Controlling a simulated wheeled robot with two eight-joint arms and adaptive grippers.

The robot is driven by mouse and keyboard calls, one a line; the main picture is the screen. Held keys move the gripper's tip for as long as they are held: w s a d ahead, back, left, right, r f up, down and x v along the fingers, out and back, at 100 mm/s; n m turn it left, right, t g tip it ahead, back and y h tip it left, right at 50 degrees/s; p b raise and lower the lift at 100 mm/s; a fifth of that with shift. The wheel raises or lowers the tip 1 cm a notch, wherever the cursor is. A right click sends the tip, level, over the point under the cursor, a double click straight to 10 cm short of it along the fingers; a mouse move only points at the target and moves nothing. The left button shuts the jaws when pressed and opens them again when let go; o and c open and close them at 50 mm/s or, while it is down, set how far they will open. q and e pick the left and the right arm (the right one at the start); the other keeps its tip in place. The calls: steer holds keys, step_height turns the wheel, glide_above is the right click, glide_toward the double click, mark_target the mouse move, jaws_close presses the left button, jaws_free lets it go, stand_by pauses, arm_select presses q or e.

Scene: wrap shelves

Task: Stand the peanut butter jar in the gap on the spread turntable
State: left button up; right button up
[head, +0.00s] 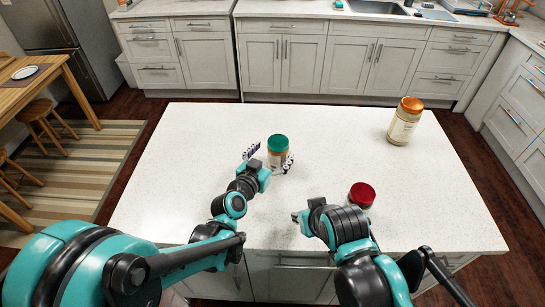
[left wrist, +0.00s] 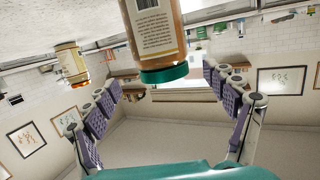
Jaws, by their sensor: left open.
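A jar with a green lid (head: 278,142) and tan-brown contents stands upright on the white island top; it may be the peanut butter, but its label is too small to read. My left gripper (head: 271,157) is open, with one finger on each side of this jar. In the left wrist view, which is upside down, the jar (left wrist: 155,30) shows between the spread fingers (left wrist: 160,78), with a gap on both sides. My right gripper (head: 300,217) is low over the island near the front edge; its fingers are mostly hidden. No turntable is in view.
A larger jar with an orange lid (head: 404,122) stands at the right of the island (head: 200,130); it also shows in the left wrist view (left wrist: 71,64). A red-lidded jar (head: 361,194) stands close behind my right arm.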

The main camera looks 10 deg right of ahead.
mark_target(279, 144)
arm_select(q)
steer(key=b+x, duration=0.1)
steer(key=x, duration=0.4)
steer(key=shift+w+a+f+b, duration=0.1)
steer(key=shift+w+a+b, duration=0.05)
steer(key=shift+b, duration=0.2)
arm_select(e)
step_height(279, 144, down, 2)
arm_select(q)
steer(key=shift+a, duration=0.1)
arm_select(e)
steer(key=shift+r, duration=0.1)
arm_select(q)
steer(key=c, duration=1.9)
steer(key=shift+c, duration=0.2)
